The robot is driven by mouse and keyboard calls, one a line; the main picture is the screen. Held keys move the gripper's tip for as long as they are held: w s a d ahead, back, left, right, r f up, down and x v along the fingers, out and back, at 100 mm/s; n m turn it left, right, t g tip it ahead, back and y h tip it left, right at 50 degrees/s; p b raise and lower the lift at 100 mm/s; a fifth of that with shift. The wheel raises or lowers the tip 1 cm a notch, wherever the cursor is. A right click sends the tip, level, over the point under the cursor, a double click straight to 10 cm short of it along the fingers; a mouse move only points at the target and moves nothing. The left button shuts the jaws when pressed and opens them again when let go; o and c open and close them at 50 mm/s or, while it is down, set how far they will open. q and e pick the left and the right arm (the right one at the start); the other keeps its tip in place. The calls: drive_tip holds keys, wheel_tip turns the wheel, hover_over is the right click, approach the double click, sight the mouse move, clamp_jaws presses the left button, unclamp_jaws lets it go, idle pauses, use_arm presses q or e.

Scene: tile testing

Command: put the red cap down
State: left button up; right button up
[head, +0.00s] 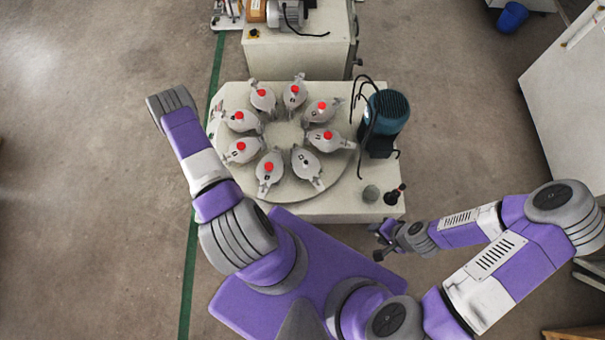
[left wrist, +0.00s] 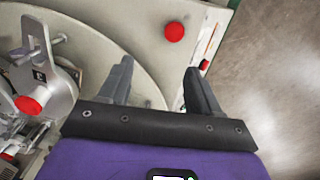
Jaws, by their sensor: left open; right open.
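A loose red cap (left wrist: 174,33) lies on the pale tabletop outside the turntable's curved edge in the left wrist view. My left gripper (left wrist: 158,70) is open there, with nothing between its fingers, and the cap is just beyond the fingertips, apart from them. In the head view the left gripper's fingers are hidden by my arm. The turntable (head: 283,133) holds several grey vessels, most with red caps on top; one vessel (head: 306,165) at its front right shows no red cap. My right gripper (head: 381,240) is open and empty in front of the table's right corner.
A blue-black motor (head: 384,120) with a dark cable stands right of the turntable. A small grey-green cylinder (head: 371,193) and a dark red-topped item (head: 395,195) stand near the table's front right corner.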

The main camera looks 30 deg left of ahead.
use_arm(q)
drive_tip(key=w+d+r+h, duration=0.1)
drive_tip(key=w+d+r, duration=0.2)
drive_tip(key=w+d, duration=0.3)
drive_tip(key=w+d+r+m+t+h, duration=0.15)
drive_tip(key=w+d, duration=0.25)
drive_tip(key=d, duration=0.5)
drive_tip(key=w+d+r, duration=0.3)
drive_tip(key=w+d, duration=0.2)
drive_tip(key=d, duration=0.2)
drive_tip(key=s+d+r+m, duration=0.1)
drive_tip(key=d+r, duration=0.3)
drive_tip(key=d, duration=0.4)
drive_tip(key=s+d+r+m+g+h, duration=0.1)
drive_tip(key=d+r, duration=0.3)
drive_tip(key=d, duration=0.4)
drive_tip(key=shift+s+d+r, duration=0.3)
drive_tip(key=shift+s, duration=0.35)
drive_tip(key=shift+h, duration=0.25)
drive_tip(key=shift+r+p, duration=0.95)
